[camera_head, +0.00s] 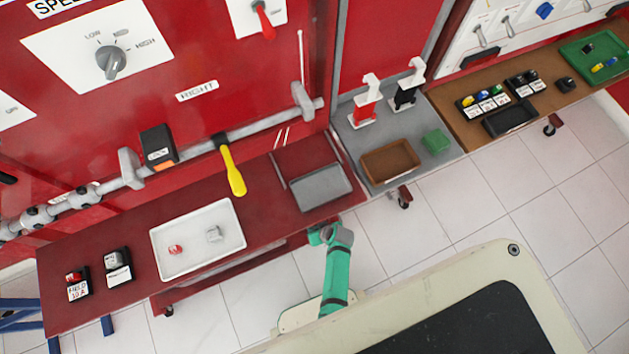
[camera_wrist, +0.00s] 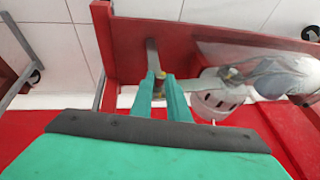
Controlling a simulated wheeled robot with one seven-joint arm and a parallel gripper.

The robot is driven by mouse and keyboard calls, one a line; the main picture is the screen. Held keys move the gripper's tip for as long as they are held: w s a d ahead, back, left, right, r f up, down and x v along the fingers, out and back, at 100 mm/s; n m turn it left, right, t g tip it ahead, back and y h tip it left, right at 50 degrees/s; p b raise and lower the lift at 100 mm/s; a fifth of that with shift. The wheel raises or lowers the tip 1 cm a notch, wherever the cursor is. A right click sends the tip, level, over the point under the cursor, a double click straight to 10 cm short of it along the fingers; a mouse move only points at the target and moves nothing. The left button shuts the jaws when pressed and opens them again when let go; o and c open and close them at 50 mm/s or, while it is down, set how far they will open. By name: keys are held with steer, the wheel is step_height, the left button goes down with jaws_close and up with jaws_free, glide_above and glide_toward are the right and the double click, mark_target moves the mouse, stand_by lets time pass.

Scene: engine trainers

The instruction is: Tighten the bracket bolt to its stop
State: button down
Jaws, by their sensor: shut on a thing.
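In the wrist view my gripper (camera_wrist: 161,90) has its two green fingers closed around a small brass-coloured bolt head (camera_wrist: 160,74). The bolt sits at the lower end of a grey metal strip (camera_wrist: 152,52), the bracket by its look. How far the bolt is screwed in cannot be told. In the head view my green arm reaches to the front edge of the red bench, and the fingers and the bolt are hidden there.
A rounded grey metal part (camera_wrist: 275,78) and a pale slotted part (camera_wrist: 217,103) lie close right of my fingers. A red frame (camera_wrist: 107,50) stands to their left. On the bench are a white tray (camera_head: 163,262) and a grey tray (camera_head: 321,187).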

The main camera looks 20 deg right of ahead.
steer(key=y, duration=0.2)
steer(key=d+m+y, duration=0.1)
steer(key=y, duration=0.3)
steer(key=shift+d+f, duration=0.2)
steer(key=shift+f, duration=0.1)
steer(key=shift+d+f+m+y, duration=0.15)
steer(key=shift+m+y, duration=0.25)
steer(key=shift+y, duration=0.4)
steer(key=shift+s+f, duration=0.1)
steer(key=shift+f, duration=0.05)
stand_by(0.5)
steer(key=c, duration=1.7)
jaws_free()
steer(key=v, duration=1)
steer(key=shift+s+d, duration=0.2)
steer(key=shift+d, duration=0.15)
